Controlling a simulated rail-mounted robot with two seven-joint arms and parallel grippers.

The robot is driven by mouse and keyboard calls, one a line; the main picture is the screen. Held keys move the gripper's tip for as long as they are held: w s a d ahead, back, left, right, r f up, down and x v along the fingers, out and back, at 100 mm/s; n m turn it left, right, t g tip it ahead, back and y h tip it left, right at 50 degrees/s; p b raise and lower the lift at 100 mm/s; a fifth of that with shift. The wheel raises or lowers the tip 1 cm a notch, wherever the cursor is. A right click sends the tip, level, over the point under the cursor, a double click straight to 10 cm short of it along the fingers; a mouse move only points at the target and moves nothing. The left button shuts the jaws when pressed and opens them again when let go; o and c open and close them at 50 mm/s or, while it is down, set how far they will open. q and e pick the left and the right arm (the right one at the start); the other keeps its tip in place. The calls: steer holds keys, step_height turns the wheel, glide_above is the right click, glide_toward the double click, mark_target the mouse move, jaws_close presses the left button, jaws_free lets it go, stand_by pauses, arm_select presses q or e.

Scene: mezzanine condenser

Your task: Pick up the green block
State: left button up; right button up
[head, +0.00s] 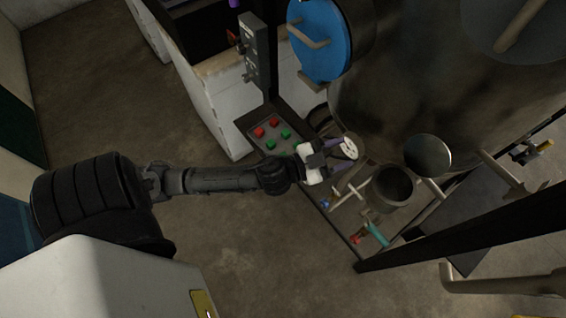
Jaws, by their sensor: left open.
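Two green blocks show clearly, one (285,133) to the right and one (270,144) nearer me. They sit on a dark panel or tray (258,119) beside two red blocks, one (260,132) and another (274,121). A bit of green also shows at the edge of my gripper, mostly hidden. My left gripper (337,157) is open, just right of the blocks, over the metal frame beside the big tank. It appears empty. A pale round disc (349,148) shows at its fingers; I cannot tell whether they touch. My right gripper is not in view.
A large dark tank (400,85) with a blue round cover (317,40) stands behind. Pipes and valves, one with a teal handle (377,234), crowd the right. A grey upright box (254,50) stands behind the blocks. Bare floor (110,90) lies to the left.

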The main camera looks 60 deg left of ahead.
arm_select(q)
step_height(320, 180, down, 16)
steer(key=m+g+h+b, duration=0.9)
steer(key=m+g+b, duration=0.2)
steer(key=m+g, duration=0.3)
steer(key=a+f+n+g+y+b, duration=0.1)
steer(key=a+f+g+y+b, duration=0.2)
steer(key=a, duration=0.5)
steer(key=s+a+f+n+y+b, duration=0.1)
steer(key=a+f+y+b, duration=0.3)
steer(key=a, duration=0.3)
steer(key=a+f+n+g+y+b, duration=0.1)
steer(key=a+f+g+y+b, duration=0.15)
steer(key=a+y, duration=0.45)
steer(key=shift+t+h, duration=0.25)
steer(key=shift+h, duration=0.25)
steer(key=f, duration=0.2)
steer(key=a+f, duration=0.1)
steer(key=f, duration=0.2)
steer(key=a+f, duration=0.1)
steer(key=f, duration=0.1)
steer(key=shift+s+f, duration=0.3)
steer(key=shift+f, duration=0.7)
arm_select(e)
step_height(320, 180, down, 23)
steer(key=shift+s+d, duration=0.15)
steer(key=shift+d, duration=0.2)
